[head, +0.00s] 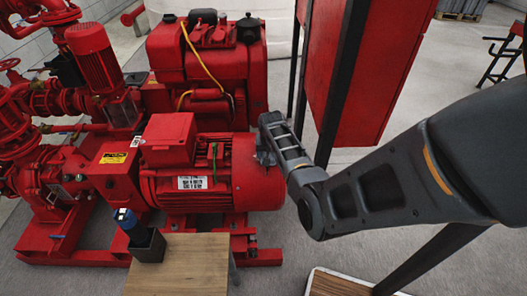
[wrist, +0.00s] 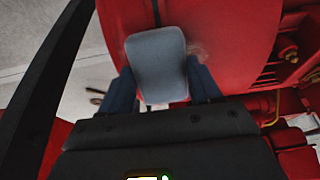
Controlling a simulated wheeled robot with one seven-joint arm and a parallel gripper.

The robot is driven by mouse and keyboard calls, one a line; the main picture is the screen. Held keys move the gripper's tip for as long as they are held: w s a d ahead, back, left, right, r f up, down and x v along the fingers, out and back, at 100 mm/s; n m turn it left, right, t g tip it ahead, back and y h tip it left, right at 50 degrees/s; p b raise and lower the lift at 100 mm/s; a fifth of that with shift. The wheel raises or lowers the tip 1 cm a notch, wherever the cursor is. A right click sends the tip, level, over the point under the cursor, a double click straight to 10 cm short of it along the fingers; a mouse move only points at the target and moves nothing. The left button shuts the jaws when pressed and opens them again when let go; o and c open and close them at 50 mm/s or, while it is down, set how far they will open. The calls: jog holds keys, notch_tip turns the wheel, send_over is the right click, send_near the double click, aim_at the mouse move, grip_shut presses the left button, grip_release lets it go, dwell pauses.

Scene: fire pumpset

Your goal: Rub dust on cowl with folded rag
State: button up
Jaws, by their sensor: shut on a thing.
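The red cowl (head: 262,185) is the rounded end of the red motor, and it fills the top of the wrist view (wrist: 235,40). A faint brownish dust patch (wrist: 199,52) shows on it just right of the rag. The folded grey-blue rag (wrist: 157,60) is held between the two fingers of my gripper (wrist: 163,87), which is shut on it. The rag lies over the cowl in the wrist view; whether it touches cannot be told. In the head view my gripper (head: 266,150) is at the cowl's right end, and the rag cannot be made out there.
A wooden-topped table (head: 190,265) stands in front of the motor, with a black holder (head: 149,247) containing a blue-and-black item (head: 126,220) at its left. A red cabinet (head: 365,70) on dark posts stands close behind my arm. Red pipework (head: 50,100) fills the left.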

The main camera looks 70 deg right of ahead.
jog(key=shift+s+d, duration=0.3)
jog(key=shift+s, duration=0.45)
jog(key=shift+r+p, duration=0.1)
jog(key=shift+p, duration=0.2)
jog(key=shift+w+a+f+b, duration=0.15)
jog(key=shift+w+a+b, duration=0.15)
jog(key=shift+w, duration=0.55)
jog(key=shift+w+a+f+b, duration=0.1)
jog(key=shift+w+a+b, duration=0.2)
jog(key=shift+w, duration=0.5)
jog(key=shift+w+a, duration=0.3)
jog(key=shift+w, duration=0.3)
jog(key=shift+w+a, duration=0.3)
jog(key=shift+w, duration=0.35)
jog(key=shift+w+a, duration=0.3)
jog(key=shift+w, duration=0.3)
jog(key=shift+r, duration=0.1)
jog(key=p+v, duration=0.3)
jog(key=shift+d+r, duration=0.1)
jog(key=shift+r, duration=0.05)
jog(key=shift+p+v, duration=1.45)
jog(key=shift+p, duration=0.2)
